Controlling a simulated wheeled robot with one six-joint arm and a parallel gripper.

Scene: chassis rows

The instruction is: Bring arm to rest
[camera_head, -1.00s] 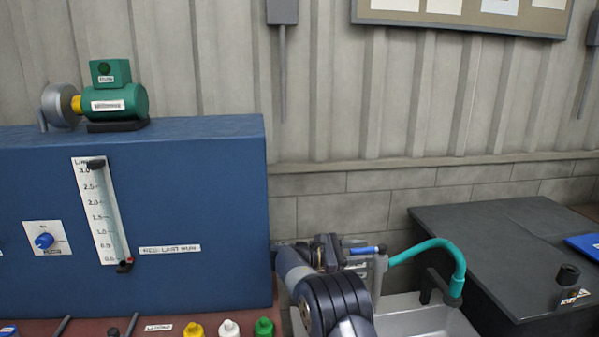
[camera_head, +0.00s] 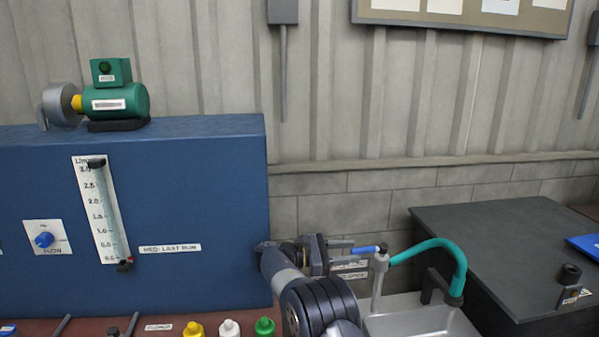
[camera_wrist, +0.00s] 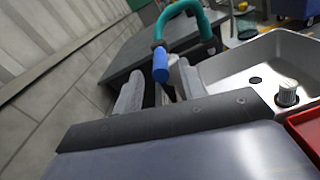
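My gripper (camera_head: 348,255) is at the end of my arm, low in the middle of the head view, between the blue panel and the sink. In the wrist view its two grey fingers (camera_wrist: 160,82) stand apart, with nothing visibly held between them. The blue end piece (camera_wrist: 161,66) of the teal hose shows beyond the fingertips in the wrist view. In the head view this blue piece (camera_head: 367,249) is just right of the fingers, by the grey tap. I cannot tell whether a finger touches it.
The blue panel (camera_head: 190,210) stands close to the left of my arm. The tap (camera_head: 379,275), teal hose (camera_head: 430,246) and sink (camera_head: 425,325) are to the right, with a dark bench (camera_head: 500,250) beyond. Several coloured knobs line the front ledge.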

